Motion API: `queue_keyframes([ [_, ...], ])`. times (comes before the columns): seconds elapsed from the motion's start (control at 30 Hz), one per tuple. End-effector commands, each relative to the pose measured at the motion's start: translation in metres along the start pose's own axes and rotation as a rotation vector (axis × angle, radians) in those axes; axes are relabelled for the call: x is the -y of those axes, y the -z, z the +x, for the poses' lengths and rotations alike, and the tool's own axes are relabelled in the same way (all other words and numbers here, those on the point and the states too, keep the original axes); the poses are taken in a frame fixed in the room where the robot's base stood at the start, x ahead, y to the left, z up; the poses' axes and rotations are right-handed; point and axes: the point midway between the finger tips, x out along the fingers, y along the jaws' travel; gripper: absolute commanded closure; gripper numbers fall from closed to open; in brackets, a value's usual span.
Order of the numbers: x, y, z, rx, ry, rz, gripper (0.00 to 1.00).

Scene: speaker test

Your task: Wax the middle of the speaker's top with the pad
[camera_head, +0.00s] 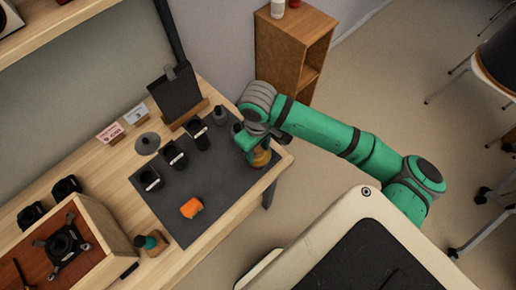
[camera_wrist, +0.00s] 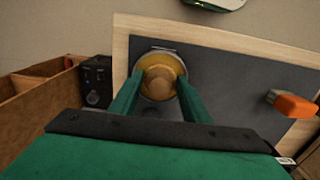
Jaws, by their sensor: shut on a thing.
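My gripper (camera_head: 254,146) is at the right end of the dark mat. In the wrist view its two green fingers (camera_wrist: 158,92) are shut on the round tan knob of the pad (camera_wrist: 160,78). A yellow disc with a silvery rim shows around the knob. I cannot tell whether the pad touches what is below it. The pad also shows as a yellowish round thing in the head view (camera_head: 262,158). A wooden box that looks like the speaker (camera_head: 110,232) stands at the lower left, far from my gripper. Its top is reddish brown, with a black four-armed fixture on it.
The dark mat (camera_head: 215,175) bears an orange block (camera_head: 191,207) and several black containers. A dark panel (camera_head: 177,93) stands behind them. A small green-topped item (camera_head: 152,242) is beside the speaker. A brown shelf (camera_head: 276,50) stands beyond the table.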

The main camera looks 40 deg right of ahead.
Motion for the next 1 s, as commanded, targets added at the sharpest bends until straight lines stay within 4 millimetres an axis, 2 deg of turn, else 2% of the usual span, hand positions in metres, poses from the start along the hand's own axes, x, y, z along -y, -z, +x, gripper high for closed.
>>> queue_keyframes([
  [0.23, 0.001, 0.0, -0.003, -0.001, 0.004, -0.001, 0.75],
  [1.0, 0.0, 0.0, -0.057, -0.001, 0.002, 0.002, 0.75],
])
